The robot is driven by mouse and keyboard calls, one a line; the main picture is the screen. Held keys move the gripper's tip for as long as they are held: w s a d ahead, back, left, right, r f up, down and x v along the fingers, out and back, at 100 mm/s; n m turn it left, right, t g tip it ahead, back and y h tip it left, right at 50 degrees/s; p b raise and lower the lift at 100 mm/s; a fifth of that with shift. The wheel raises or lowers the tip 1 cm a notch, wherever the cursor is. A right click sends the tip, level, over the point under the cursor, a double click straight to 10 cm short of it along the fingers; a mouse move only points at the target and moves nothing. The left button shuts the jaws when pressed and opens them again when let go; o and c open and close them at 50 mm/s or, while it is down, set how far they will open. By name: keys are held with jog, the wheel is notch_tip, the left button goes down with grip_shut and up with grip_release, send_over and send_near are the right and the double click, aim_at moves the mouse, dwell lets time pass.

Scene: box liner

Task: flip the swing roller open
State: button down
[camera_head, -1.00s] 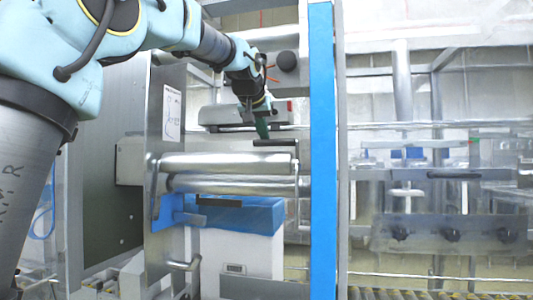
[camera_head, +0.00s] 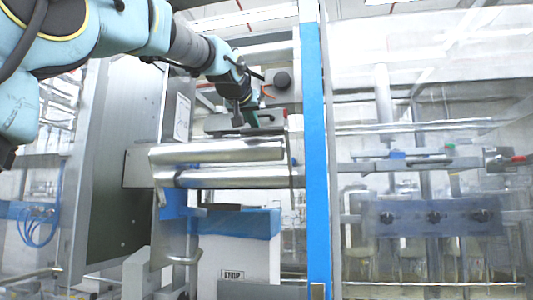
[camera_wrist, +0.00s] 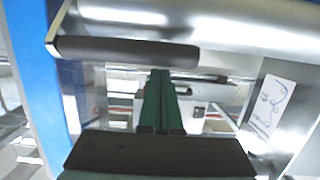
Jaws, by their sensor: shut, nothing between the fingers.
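Two shiny metal rollers lie one above the other in the head view: an upper roller (camera_head: 220,150) and a lower roller (camera_head: 225,178). I cannot tell for sure which one swings. In the wrist view a shiny roller (camera_wrist: 215,25) crosses the top, with a dark cylindrical handle (camera_wrist: 125,51) at its left end. My gripper (camera_head: 247,120) is above and behind the upper roller's right half. In the wrist view its green fingers (camera_wrist: 160,75) are together and empty, with their tips just below the handle in the picture. I cannot tell whether they touch it.
A blue upright post (camera_head: 316,150) stands right of the rollers. A grey side plate (camera_head: 122,150) stands on their left. A white box with a blue top (camera_head: 240,222) is below. A dark round knob (camera_head: 281,80) is behind my gripper.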

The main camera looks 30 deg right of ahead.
jog(key=shift+t+h, duration=0.6)
jog(key=shift+t, duration=0.1)
jog(key=shift+s+a+f+b, duration=1.05)
jog(key=shift+s+a+b, duration=0.25)
jog(key=shift+b, duration=2.1)
jog(key=shift+f, duration=0.2)
jog(key=shift+r, duration=0.1)
jog(key=r+p, duration=0.1)
jog(key=w+d+r+p, duration=0.1)
jog(key=r+p, duration=0.1)
jog(key=shift+w+d+r+p, duration=0.3)
jog(key=shift+p, duration=0.1)
jog(key=b+v, duration=0.2)
jog(key=v, duration=0.8)
jog(key=shift+r, duration=0.25)
jog(key=shift+d, duration=0.1)
